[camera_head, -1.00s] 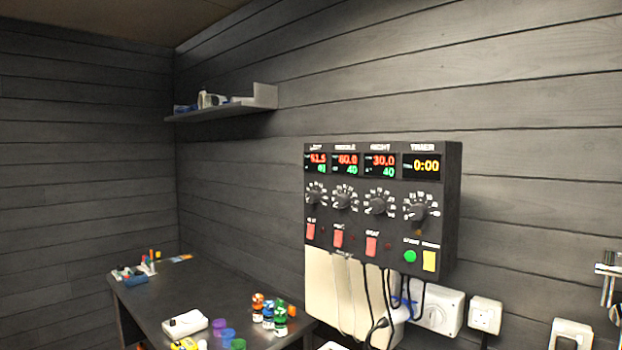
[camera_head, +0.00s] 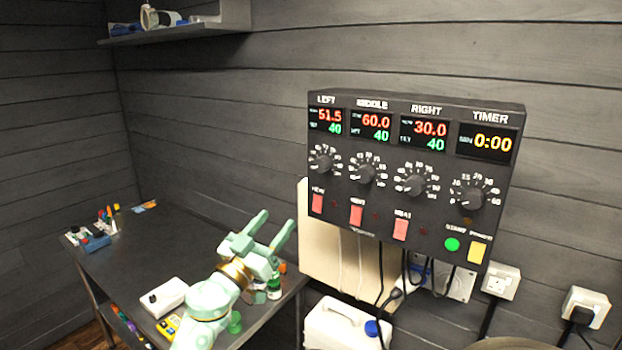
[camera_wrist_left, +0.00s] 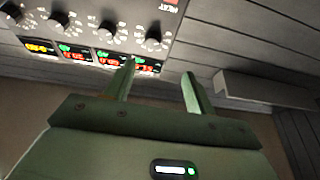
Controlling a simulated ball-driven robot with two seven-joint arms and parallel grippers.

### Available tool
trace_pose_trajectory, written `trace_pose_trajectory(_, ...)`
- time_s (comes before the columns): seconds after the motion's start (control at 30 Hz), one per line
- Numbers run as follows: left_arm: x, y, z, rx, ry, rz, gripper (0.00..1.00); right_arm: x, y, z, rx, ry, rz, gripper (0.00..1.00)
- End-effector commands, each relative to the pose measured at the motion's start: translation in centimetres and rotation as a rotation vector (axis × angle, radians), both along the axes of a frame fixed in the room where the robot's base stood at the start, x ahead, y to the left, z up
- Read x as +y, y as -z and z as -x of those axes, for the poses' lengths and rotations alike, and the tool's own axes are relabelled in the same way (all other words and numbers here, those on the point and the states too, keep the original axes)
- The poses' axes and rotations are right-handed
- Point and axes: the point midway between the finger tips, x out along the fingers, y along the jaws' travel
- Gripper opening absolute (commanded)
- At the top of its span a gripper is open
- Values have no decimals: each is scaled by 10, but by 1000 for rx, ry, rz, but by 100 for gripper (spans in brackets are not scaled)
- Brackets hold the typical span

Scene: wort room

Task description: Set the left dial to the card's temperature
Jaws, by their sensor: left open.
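The left dial (camera_head: 321,163) is a black knob under the LEFT display (camera_head: 326,121), which reads 51.5 in red and 40 in green. The dial also shows in the left wrist view (camera_wrist_left: 157,38), where the panel appears upside down. My left gripper (camera_head: 274,221) is open and empty, below and left of the control box (camera_head: 400,225), apart from the dial. Its two fingers (camera_wrist_left: 158,72) point up toward the panel in the left wrist view. I cannot make out a temperature card. My right gripper is not in view.
Middle (camera_head: 366,174) and right (camera_head: 415,185) dials and a timer dial (camera_head: 470,198) sit alongside. Red switches are below them. Cables hang under the box beside a white canister (camera_head: 340,325). A dark table (camera_head: 160,235) holds small items, and a shelf (camera_head: 180,32) is on the wall.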

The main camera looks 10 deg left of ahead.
Motion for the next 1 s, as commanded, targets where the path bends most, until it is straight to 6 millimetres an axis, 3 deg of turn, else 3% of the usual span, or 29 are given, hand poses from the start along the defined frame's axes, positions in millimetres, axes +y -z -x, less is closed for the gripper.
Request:
trace_pose_trajectory(0.27, -14, -21, -24, -5, 35, 8, 55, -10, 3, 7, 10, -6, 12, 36)
trace_pose_trajectory(0.43, -28, -35, -61, -4, 34, 8, 55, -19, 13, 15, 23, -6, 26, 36)
trace_pose_trajectory(0.7, -51, -57, -116, -2, 34, 8, 55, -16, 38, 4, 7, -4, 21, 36)
trace_pose_trajectory(1.0, -60, -70, -140, -1, 32, 5, 55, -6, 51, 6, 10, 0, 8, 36)
